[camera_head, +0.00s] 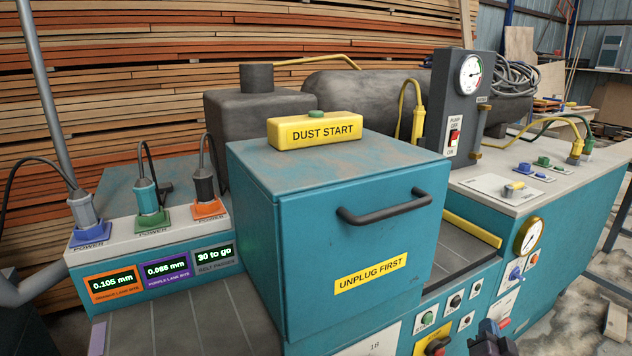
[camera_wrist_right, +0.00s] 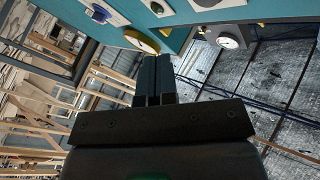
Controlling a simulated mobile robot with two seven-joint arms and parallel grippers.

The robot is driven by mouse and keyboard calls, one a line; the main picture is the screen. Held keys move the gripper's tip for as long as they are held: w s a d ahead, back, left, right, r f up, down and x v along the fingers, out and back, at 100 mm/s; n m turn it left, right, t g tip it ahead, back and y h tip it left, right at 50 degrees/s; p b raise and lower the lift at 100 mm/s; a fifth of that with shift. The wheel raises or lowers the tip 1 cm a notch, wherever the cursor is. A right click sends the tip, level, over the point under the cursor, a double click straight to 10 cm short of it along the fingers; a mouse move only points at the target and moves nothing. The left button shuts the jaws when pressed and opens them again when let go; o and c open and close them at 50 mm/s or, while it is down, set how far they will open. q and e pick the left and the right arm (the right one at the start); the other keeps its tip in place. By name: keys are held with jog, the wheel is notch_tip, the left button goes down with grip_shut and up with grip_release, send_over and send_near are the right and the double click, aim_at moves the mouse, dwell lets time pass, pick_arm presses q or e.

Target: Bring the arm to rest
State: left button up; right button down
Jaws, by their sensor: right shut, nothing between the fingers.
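My right gripper (camera_head: 492,338) shows at the bottom edge of the head view, in front of the teal machine's lower control panel. Only its tip end is in frame there. In the right wrist view its two dark fingers (camera_wrist_right: 155,75) lie together, with nothing between them. They point toward the machine's teal side, where a brass-rimmed gauge (camera_wrist_right: 141,41) shows; I cannot tell whether they touch anything. The rest of the right arm is hidden. My left gripper is in neither view.
The teal hood (camera_head: 330,220) with a dark handle (camera_head: 392,212) stands in the middle, with a yellow dust start box (camera_head: 315,131) on top. Three plugs stand in sockets at left. A brass gauge (camera_head: 528,237) is at right. Stacked boards (camera_head: 120,60) fill the back.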

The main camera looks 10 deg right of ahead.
jog(key=s+a+r+n+g+y+p, duration=0.25)
jog(key=s+a+r+n+y, duration=0.25)
jog(key=s+a+n, duration=0.35)
pick_arm(q)
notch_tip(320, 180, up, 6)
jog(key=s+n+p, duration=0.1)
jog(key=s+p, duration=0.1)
jog(key=p, duration=0.5)
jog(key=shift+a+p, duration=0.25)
jog(key=shift+p, duration=0.05)
pick_arm(e)
jog(key=s+a+f+n+g, duration=0.1)
jog(key=s+a, duration=0.2)
jog(key=s, duration=0.6)
jog(key=s+a+f+n+g+y, duration=0.1)
jog(key=s+a+f+g, duration=0.1)
jog(key=s, duration=0.8)
jog(key=s+a+f+n+g+y, duration=0.1)
jog(key=s+a, duration=0.2)
jog(key=s, duration=0.7)
jog(key=shift+a+f+n, duration=0.25)
jog(key=shift+a+n, duration=0.05)
jog(key=shift+n, duration=0.05)
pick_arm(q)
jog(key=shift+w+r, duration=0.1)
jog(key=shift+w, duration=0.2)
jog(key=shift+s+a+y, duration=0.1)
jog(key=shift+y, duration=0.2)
pick_arm(e)
jog(key=shift+a, duration=0.1)
